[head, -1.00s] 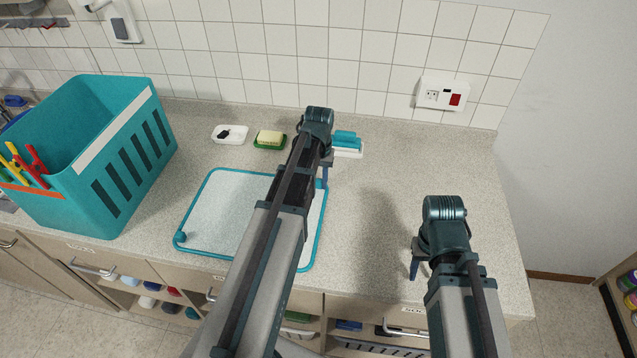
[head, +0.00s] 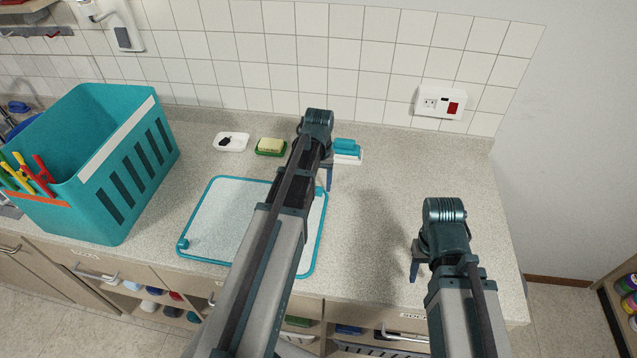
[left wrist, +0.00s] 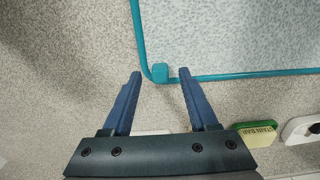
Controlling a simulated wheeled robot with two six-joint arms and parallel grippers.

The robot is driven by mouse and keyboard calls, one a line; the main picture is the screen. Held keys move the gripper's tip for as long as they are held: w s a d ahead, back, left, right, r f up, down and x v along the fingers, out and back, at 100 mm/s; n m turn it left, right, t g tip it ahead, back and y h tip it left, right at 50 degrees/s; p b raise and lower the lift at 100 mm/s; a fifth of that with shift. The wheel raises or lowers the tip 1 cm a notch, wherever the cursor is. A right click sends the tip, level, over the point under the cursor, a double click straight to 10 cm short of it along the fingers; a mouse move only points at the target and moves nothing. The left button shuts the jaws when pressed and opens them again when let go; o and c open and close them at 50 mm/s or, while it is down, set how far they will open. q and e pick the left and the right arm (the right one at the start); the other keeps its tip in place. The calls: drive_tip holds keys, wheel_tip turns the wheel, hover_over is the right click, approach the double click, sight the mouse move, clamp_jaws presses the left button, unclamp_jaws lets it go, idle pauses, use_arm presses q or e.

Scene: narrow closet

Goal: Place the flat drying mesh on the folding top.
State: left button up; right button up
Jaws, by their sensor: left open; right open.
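The flat drying mesh (head: 222,220), a pale panel with a thin teal frame, lies flat on the speckled counter top (head: 375,240). My left arm crosses over it and hides its right part. My left gripper (head: 328,178) is open and empty at the mesh's far right corner. In the left wrist view, a teal corner piece of the mesh (left wrist: 230,38) lies between the spread tips of the left gripper (left wrist: 157,74), apart from both fingers. My right gripper (head: 415,262) hangs over the counter's right part, open, away from the mesh.
A tall teal basket (head: 130,195) with pegs stands left of the mesh. A white dish (head: 231,142), a green dish with a yellow bar (head: 270,147) and a teal-and-white brush (head: 347,151) lie behind it. The counter is clear to the right.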

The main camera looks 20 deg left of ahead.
use_arm(q)
wheel_tip(320, 180, up, 10)
drive_tip(key=p, duration=0.9)
drive_tip(key=s+d+m, duration=0.3)
drive_tip(key=s+d, duration=0.5)
drive_tip(key=d, duration=0.3)
drive_tip(key=s+d+m+y, duration=0.1)
drive_tip(key=s+d+m, duration=0.2)
drive_tip(key=s+d, duration=0.5)
drive_tip(key=d, duration=0.3)
drive_tip(key=shift+s+d+f+m, duration=0.15)
drive_tip(key=shift+s+d+m, duration=0.1)
drive_tip(key=shift+d+m, duration=0.15)
use_arm(e)
wheel_tip(320, 180, up, 10)
drive_tip(key=shift+f, duration=0.25)
use_arm(q)
wheel_tip(320, 180, down, 7)
drive_tip(key=b, duration=0.7)
drive_tip(key=shift+f+b, duration=0.2)
drive_tip(key=shift+b, duration=0.2)
use_arm(e)
wheel_tip(320, 180, down, 7)
drive_tip(key=shift+f, duration=0.2)
use_arm(q)
drive_tip(key=shift+r, duration=0.2)
use_arm(e)
drive_tip(key=shift+r, duration=0.2)
